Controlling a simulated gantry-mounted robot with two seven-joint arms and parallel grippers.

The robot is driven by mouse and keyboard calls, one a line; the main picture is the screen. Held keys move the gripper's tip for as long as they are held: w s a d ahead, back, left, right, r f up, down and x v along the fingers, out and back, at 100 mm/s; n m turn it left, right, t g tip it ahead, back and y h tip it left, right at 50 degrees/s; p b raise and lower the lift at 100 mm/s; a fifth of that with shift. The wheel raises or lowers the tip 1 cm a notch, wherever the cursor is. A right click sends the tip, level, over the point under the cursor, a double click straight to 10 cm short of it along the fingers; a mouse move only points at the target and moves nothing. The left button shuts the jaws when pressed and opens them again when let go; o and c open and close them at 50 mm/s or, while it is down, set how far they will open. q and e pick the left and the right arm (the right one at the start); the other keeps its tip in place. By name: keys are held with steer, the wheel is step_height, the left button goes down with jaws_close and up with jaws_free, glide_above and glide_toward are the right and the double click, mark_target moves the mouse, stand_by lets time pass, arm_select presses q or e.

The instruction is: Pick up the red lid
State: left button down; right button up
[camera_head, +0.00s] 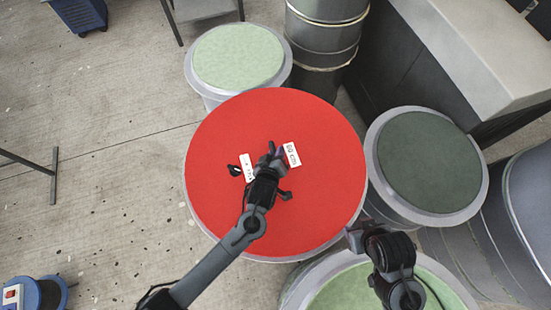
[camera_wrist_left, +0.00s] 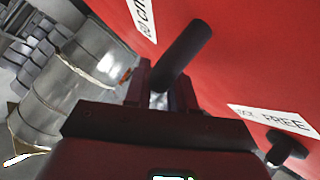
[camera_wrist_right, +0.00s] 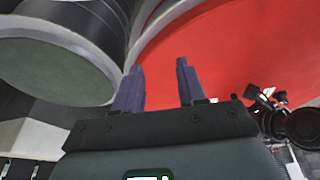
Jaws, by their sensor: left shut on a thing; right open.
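The large round red lid (camera_head: 225,220) fills the middle of the head view and carries two white labels. My left gripper (camera_head: 271,157) is over its centre, shut on a black cylindrical handle (camera_wrist_left: 183,52) of the lid, seen between the fingers in the left wrist view. A second black knob (camera_head: 234,170) on the lid is free; it also shows in the left wrist view (camera_wrist_left: 286,148). What lies under the lid is hidden, and I cannot tell whether it is raised. My right gripper (camera_wrist_right: 158,82) is open and empty near the lid's lower right edge.
Round moulds with green tops surround the lid: a pale one (camera_head: 238,55) behind, a dark one (camera_head: 430,162) at right, and a pale one (camera_head: 375,290) in front below my right arm. Metal drums (camera_head: 325,40) stand behind. Bare floor (camera_head: 100,140) is at left.

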arm_select(q)
steer(key=shift+r, duration=0.1)
stand_by(0.3)
steer(key=shift+r, duration=0.15)
